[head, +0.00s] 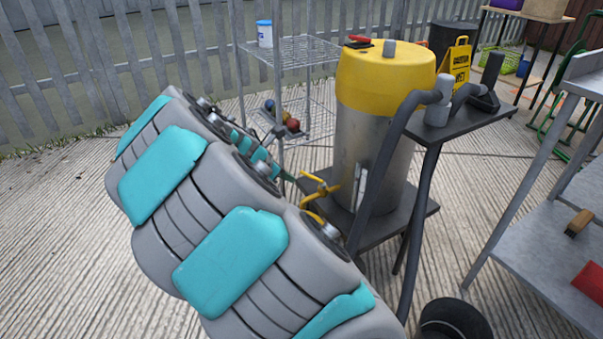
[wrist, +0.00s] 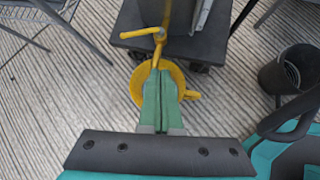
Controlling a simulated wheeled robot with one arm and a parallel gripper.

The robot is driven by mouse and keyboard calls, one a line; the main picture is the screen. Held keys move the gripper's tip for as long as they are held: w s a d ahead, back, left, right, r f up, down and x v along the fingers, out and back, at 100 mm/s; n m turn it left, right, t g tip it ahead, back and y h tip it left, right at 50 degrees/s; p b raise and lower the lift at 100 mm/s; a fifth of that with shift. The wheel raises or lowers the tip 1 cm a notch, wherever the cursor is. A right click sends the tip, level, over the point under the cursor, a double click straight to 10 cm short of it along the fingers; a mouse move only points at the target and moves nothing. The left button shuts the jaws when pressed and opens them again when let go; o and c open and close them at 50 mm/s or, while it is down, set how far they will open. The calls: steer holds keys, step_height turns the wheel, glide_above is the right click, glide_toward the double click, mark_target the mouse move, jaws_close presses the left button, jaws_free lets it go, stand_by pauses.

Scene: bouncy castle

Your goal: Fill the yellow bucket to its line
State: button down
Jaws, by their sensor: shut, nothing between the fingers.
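A yellow tap-like fitting with a cross handle (wrist: 145,33) is in front of my fingers in the wrist view. It also shows at the drum's foot in the head view (head: 322,188). Below it is a round yellow shape (wrist: 140,84), which may be the yellow bucket seen from above. My fingers cover its middle, so its inside and any line are hidden. In the head view, a yellow curve (head: 312,214) shows there, mostly behind my arm. My gripper (wrist: 167,72) is shut and empty, its green fingertips just short of the fitting; it also shows in the head view (head: 289,177).
A steel drum with a yellow top (head: 385,80) stands on a dark cart (head: 419,207) with hoses. A wire rack (head: 310,48) holds a white tub (head: 264,34) and balls. A black bin (head: 455,320) stands at front right, near a grey shelf unit (head: 540,262).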

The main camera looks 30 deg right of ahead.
steer(key=w+f+n, duration=0.2)
steer(key=w+n, duration=0.1)
steer(key=w, duration=0.1)
steer(key=b, duration=0.3)
glide_toward(308, 175)
steer(key=s+x, duration=0.1)
steer(key=x, duration=0.5)
steer(key=shift+f+t, duration=0.4)
steer(key=shift+f, duration=0.25)
steer(key=shift+w+p, duration=0.25)
steer(key=shift+p, duration=0.2)
steer(key=shift+w+d+m+g+h+p, duration=0.15)
steer(key=shift+w+m+g+p, duration=0.05)
steer(key=shift+m+g+p, duration=0.3)
steer(key=shift+w+d+m+g+h+p, duration=0.15)
steer(key=shift+w+d+m+g+p, duration=0.1)
steer(key=shift+m+g+p, duration=0.25)
steer(key=shift+w+d+m+g+p, duration=0.15)
steer(key=shift+d+m+g+p, duration=0.2)
steer(key=shift+m, duration=0.35)
steer(key=shift+w+d+m+g+p, duration=0.2)
steer(key=shift+m+g+p, duration=0.15)
steer(key=shift+m+g, duration=0.3)
